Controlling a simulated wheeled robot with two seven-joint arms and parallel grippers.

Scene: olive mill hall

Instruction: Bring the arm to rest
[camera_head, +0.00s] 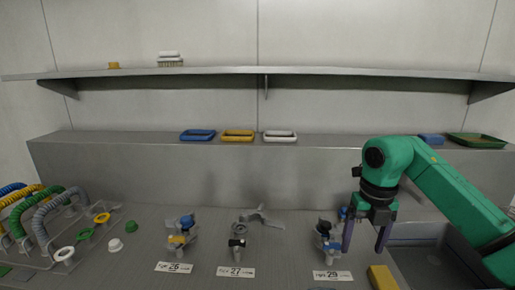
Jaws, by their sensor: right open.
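My right arm, green, comes in from the right, and its gripper (364,246) points down with two dark purple fingers spread apart. Nothing shows between the fingers. The left finger is beside, and partly in front of, a grey fitting with dark and blue parts (324,238) behind the label marked 29 (332,276). I cannot tell whether they touch. My left gripper is not in view.
Similar fittings stand by label 26 (174,267) and label 27 (236,272). A yellow block (382,278) lies below the gripper, beside a sink-like recess (425,262). Coloured hoses (50,208) stand at left. Blue, yellow and white trays (280,136) line the ledge.

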